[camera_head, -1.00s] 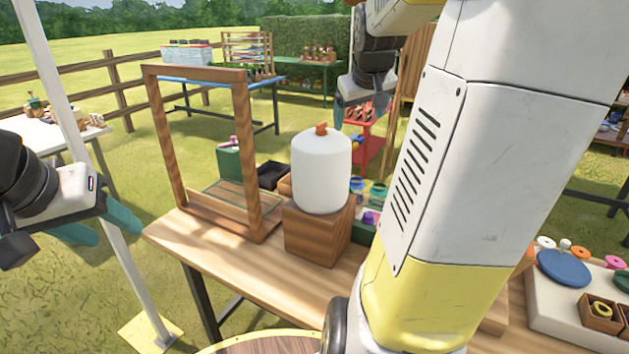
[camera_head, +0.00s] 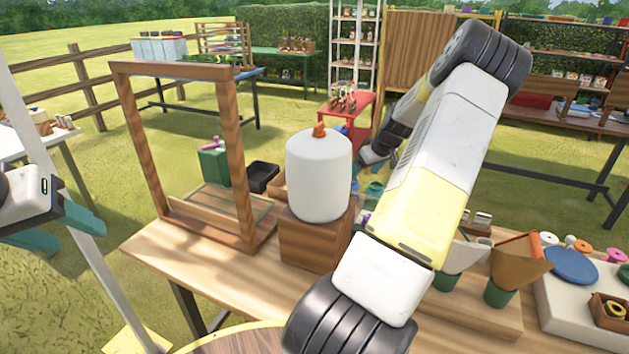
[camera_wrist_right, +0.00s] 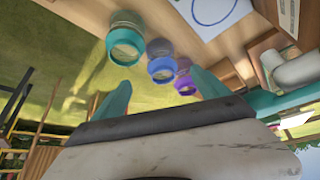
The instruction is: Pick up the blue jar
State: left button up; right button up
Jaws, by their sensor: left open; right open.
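The blue jar (camera_wrist_right: 162,65) is in the right wrist view, between a teal jar (camera_wrist_right: 125,42) and a purple jar (camera_wrist_right: 184,78). In the head view, small parts of the blue jar (camera_head: 355,185) and the teal jar (camera_head: 374,189) show behind the white tank, close to my right arm. My right gripper (camera_wrist_right: 161,92) is open and empty; the blue jar appears in the gap between its teal fingers, beyond the tips. In the head view the right gripper (camera_head: 369,158) is partly hidden by its own arm. My left gripper (camera_head: 57,230) is open and empty at the left.
A white tank (camera_head: 320,175) on a wooden block and a wooden frame (camera_head: 237,165) stand on the table (camera_head: 160,247) left of the jars. Paper-wrapped pots (camera_head: 515,270) stand to the right. A white sheet with a blue ring (camera_wrist_right: 212,12) lies near the jars.

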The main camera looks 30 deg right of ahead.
aim_at(355, 184)
jog(key=x, duration=0.8)
jog(key=shift+x, duration=2.6)
jog(key=shift+a, duration=0.1)
jog(key=c, duration=1.7)
